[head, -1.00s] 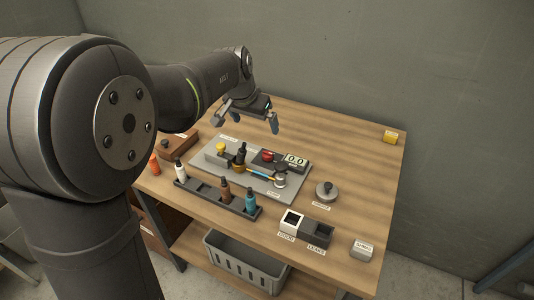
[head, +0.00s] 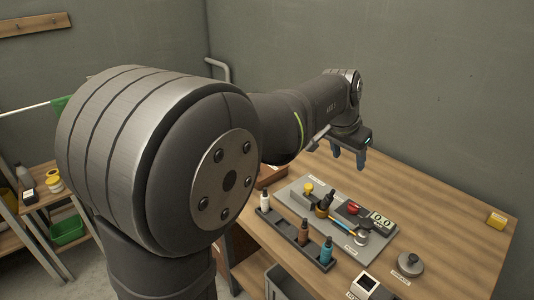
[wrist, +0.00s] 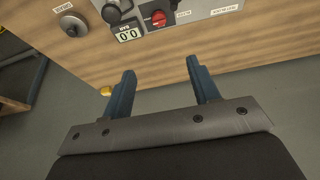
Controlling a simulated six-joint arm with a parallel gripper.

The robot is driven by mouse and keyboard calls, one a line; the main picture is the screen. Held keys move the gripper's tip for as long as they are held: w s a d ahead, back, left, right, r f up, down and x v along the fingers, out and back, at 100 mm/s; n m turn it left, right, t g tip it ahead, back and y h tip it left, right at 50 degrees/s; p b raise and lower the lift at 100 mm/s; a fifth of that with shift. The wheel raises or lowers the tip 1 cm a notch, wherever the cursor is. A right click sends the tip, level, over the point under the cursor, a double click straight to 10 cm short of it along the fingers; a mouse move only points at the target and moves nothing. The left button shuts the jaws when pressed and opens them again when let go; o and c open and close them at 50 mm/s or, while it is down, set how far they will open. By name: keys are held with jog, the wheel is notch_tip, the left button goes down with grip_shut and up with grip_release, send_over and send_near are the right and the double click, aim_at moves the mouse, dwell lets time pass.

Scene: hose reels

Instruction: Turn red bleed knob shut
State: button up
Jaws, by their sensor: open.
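The red bleed knob (head: 352,209) is on a dark block next to a 0.0 display (head: 380,221), on the grey panel (head: 336,237) on the table. In the wrist view the red knob (wrist: 158,18) is at the top, right of the 0.0 display (wrist: 128,34). My gripper (head: 349,160) is above the table's back part, behind the panel, apart from the knob. In the wrist view its two blue fingers (wrist: 163,80) are spread with nothing between them.
A bottle rack (head: 290,238) stands in front.

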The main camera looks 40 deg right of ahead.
aim_at(354, 205)
jog(key=d+f+m+y, duration=0.2)
jog(key=d+f+y, duration=0.3)
jog(key=d, duration=0.5)
notch_tip(354, 205, down, 18)
jog(key=shift+s+d, duration=0.1)
dwell(0.4)
jog(key=c, duration=1)
